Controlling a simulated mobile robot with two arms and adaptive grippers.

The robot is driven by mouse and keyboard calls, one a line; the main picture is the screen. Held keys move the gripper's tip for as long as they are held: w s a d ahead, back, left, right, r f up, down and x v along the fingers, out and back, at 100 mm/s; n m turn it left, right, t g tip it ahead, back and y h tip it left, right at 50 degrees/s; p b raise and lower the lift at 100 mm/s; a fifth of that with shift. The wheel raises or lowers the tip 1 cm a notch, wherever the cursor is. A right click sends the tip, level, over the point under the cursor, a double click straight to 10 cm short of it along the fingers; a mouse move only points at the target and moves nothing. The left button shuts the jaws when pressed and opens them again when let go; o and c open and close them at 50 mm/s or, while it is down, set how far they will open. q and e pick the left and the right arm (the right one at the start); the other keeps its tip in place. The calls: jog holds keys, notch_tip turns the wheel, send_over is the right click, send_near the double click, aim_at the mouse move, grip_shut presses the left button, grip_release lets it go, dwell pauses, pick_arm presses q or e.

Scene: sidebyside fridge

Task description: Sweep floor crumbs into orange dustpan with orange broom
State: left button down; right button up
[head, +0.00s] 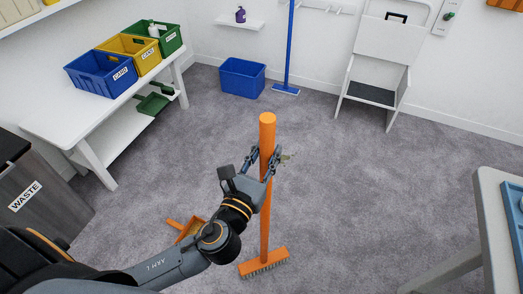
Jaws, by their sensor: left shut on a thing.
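The orange broom (265,220) stands nearly upright on the grey floor, its bristled head at the bottom of the head view. My left gripper (267,163) is shut on the upper part of its handle. The orange dustpan (189,230) lies on the floor to the left of the broom, partly hidden behind my left arm. A small patch of greenish crumbs (286,157) shows on the floor just right of the handle, beyond the gripper. My right gripper is not in view.
A white bench (62,123) with blue, yellow and green bins stands at left. A grey table (491,215) edges in at right. The middle floor is open.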

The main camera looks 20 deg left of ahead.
aim_at(263, 167)
pick_arm(q)
jog(key=shift+f+b, duration=1.05)
jog(key=shift+f, duration=0.7)
jog(key=shift+a, duration=2)
jog(key=shift+a+r, duration=0.2)
jog(key=shift+a, duration=1.85)
